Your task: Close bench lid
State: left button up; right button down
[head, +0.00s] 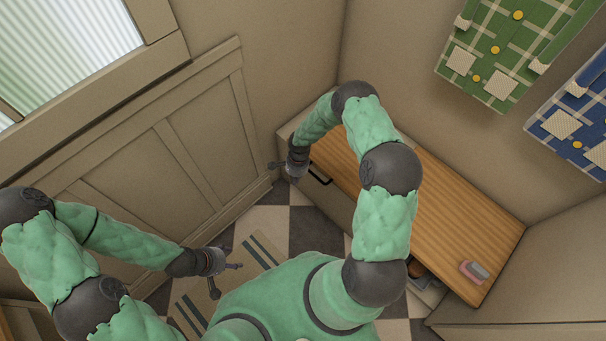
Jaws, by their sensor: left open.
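The bench has an orange-brown slatted wooden lid (455,215) that looks flat over its top, though I cannot tell whether it is fully down. A black handle (320,176) shows on the bench's front near its left end. My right arm arches over the bench and hides part of the lid. My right gripper (282,173) is at the bench's left front corner, left of the handle, with its fingers apart and empty. My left gripper (226,280) is open and empty above the floor, well left of the bench.
A small pink and grey object (474,271) lies on the lid's right end. Some brown and grey items show under the bench's front edge. Green (500,45) and blue (575,115) plaid garments hang above. A striped mat (255,262) lies on the checkered floor. A panelled wall is left.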

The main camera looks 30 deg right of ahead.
jog(key=w+d+r+m+y+p, duration=0.1)
jog(key=w+d+r+m, duration=0.1)
jog(key=d+r+m, duration=0.35)
jog(key=w+d+r+m+y, duration=0.1)
jog(key=w+d+r+m, duration=0.2)
jog(key=d+m, duration=0.6)
jog(key=a+f+b, duration=0.1)
jog(key=f, duration=0.3)
jog(key=a+f+m+b, duration=0.1)
jog(key=a+f+b, duration=0.1)
jog(key=f, duration=0.3)
jog(key=s+a+f+m+b, duration=0.1)
jog(key=a+f, duration=0.1)
jog(key=f, duration=0.2)
jog(key=shift+a+f+b, duration=0.1)
jog(key=shift+f+b, duration=0.2)
jog(key=shift+f, duration=0.05)
